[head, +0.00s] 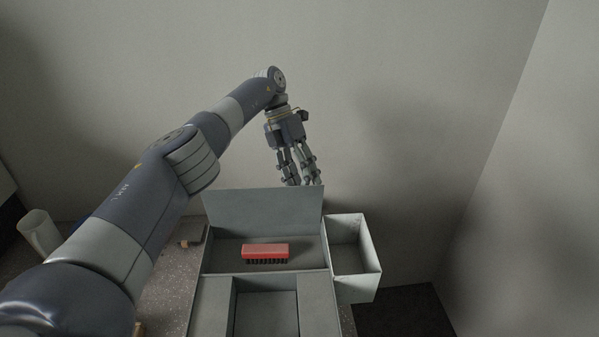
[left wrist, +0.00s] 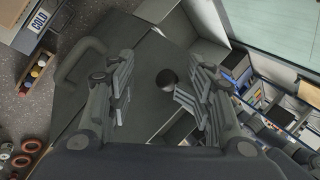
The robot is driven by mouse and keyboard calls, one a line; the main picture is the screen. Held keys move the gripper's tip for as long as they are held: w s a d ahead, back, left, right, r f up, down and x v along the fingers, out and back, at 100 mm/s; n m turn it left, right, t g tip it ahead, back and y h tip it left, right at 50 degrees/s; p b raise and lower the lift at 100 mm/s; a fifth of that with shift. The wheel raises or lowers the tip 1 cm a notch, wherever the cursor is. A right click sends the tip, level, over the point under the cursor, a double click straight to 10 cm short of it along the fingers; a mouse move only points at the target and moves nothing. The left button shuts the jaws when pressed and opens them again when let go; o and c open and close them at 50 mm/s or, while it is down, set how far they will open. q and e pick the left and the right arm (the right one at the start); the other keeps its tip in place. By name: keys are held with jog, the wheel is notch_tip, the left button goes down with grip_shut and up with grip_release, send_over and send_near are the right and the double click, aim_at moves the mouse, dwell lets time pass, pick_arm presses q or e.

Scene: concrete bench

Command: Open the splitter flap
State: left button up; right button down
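A grey box-like splitter (head: 215,262) stands on the bench with an upright grey panel (head: 262,212) at its back; I cannot tell for sure whether this panel is the flap. A red brush (head: 265,251) lies in the compartment in front of the panel. My left gripper (head: 305,182) is at the panel's upper right edge, pointing down, its tips near or just behind that edge. In the left wrist view its fingers (left wrist: 160,100) are apart, with a dark round knob (left wrist: 167,78) showing between them. Whether they touch it is unclear. My right gripper is out of view.
An open side bin (head: 352,268) adjoins the splitter on the right. A white cylinder (head: 40,232) stands at far left.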

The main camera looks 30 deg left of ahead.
pick_arm(q)
jog(key=shift+w+a+f, duration=0.1)
jog(key=shift+w+f, duration=0.25)
jog(key=shift+f, duration=0.15)
jog(key=shift+a, duration=0.15)
notch_tip(320, 180, up, 10)
jog(key=shift+r, duration=0.15)
dwell(0.3)
dwell(0.4)
